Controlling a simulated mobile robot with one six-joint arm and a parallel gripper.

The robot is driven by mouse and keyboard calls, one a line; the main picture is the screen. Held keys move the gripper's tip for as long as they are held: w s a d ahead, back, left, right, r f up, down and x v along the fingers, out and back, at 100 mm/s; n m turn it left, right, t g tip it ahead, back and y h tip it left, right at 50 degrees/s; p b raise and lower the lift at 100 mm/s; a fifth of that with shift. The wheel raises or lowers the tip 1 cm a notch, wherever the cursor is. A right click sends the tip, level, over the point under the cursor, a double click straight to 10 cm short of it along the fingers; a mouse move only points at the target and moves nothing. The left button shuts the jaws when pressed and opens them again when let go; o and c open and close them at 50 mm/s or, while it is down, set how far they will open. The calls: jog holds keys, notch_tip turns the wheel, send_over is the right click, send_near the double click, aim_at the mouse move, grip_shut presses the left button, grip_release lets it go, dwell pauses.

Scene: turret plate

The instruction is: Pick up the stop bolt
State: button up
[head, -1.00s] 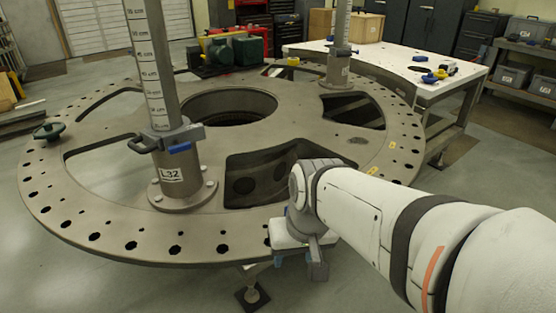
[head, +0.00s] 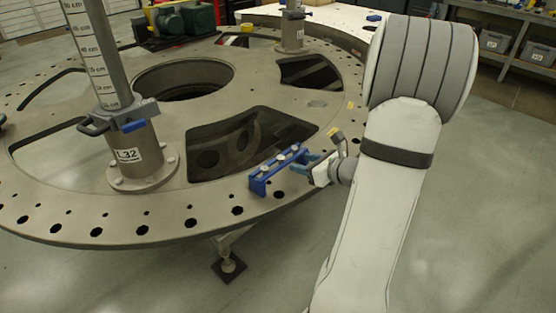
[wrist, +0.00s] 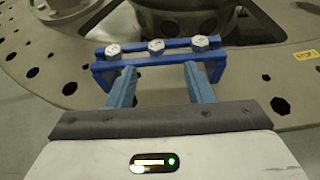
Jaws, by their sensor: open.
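A blue rack (head: 259,187) stands on the turret plate's near right rim and holds three silver hex-headed bolts in a row. The middle bolt (wrist: 156,46), left bolt (wrist: 112,50) and right bolt (wrist: 200,43) show in the wrist view; I cannot tell which is the stop bolt. My gripper (wrist: 159,72) is open and empty. Its two blue fingers point at the rack, spread either side of the middle bolt, with the tips at the rack's near side. Whether they touch the rack is unclear. In the head view my gripper (head: 304,164) is just right of the rack.
The round turret plate (head: 165,210) has rim holes and large cutouts, one directly behind the rack. A post (head: 140,160) marked 32 rises to the left, and another (head: 291,33) stands farther back. A white-topped table (head: 340,35) is behind. The floor at right is clear.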

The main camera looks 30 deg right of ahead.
aim_at(281, 158)
jog(key=x, duration=0.5)
jog(key=p+x, duration=0.1)
jog(key=x, duration=0.1)
jog(key=shift+w+a+r, duration=0.15)
jog(key=shift+w+a, duration=0.05)
jog(key=shift+a, duration=0.15)
grip_shut()
